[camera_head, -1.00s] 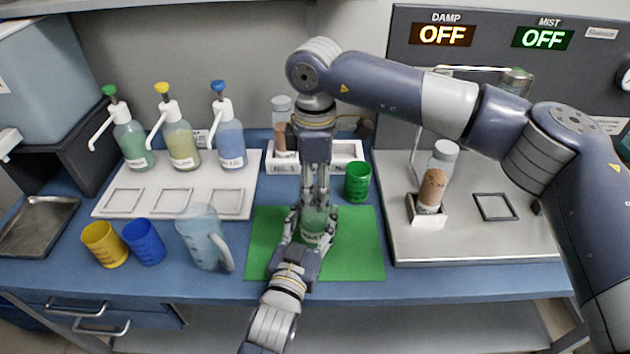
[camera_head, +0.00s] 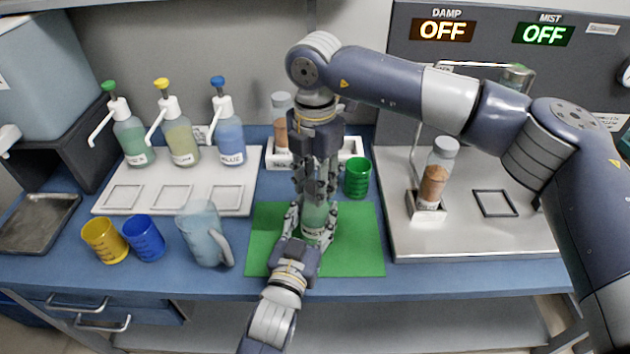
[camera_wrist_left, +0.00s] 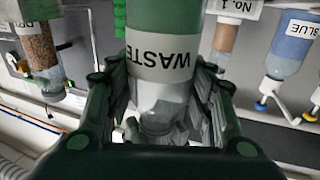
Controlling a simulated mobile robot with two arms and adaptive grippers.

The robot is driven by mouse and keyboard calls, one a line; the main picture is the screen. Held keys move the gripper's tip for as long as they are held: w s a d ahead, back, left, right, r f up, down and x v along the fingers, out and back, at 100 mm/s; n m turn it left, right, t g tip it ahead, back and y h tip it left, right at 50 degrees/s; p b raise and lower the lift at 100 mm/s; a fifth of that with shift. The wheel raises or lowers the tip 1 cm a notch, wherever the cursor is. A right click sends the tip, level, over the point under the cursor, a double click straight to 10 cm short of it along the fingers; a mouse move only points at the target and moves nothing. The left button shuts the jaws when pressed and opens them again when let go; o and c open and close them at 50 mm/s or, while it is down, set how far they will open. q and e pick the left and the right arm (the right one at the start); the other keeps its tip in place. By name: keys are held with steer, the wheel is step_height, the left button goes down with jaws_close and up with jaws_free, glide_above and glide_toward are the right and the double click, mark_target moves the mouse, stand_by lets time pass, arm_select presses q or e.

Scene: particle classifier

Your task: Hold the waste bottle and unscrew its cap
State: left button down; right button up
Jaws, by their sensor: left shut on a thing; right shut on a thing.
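The waste bottle (camera_head: 316,217) stands upright on the green mat (camera_head: 360,250). It holds green liquid and has a white label. My left gripper (camera_head: 311,230) is shut around the bottle's body from the front. In the left wrist view the bottle (camera_wrist_left: 165,62) appears upside down between the left fingers (camera_wrist_left: 165,110), with its WASTE label showing. My right gripper (camera_head: 316,190) points straight down from above and is shut at the bottle's top.
A green cup (camera_head: 357,178) stands close to the right gripper. A clear pitcher (camera_head: 203,235), a blue cup (camera_head: 144,238) and a yellow cup (camera_head: 104,241) are to the left. Behind is a white rack (camera_head: 280,157) with a brown-filled vial (camera_head: 281,128). The mat's right part is clear.

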arm_select(q)
steer(key=shift+f, duration=0.1)
arm_select(e)
steer(key=n, duration=0.5)
steer(key=shift+n, duration=0.4)
steer(key=n, duration=1.2)
steer(key=shift+n, duration=0.4)
steer(key=n, duration=1.2)
steer(key=shift+r+n, duration=0.1)
steer(key=shift+n, duration=0.2)
steer(key=n, duration=0.3)
steer(key=shift+n, duration=0.4)
steer(key=n, duration=0.9)
steer(key=shift+n, duration=0.3)
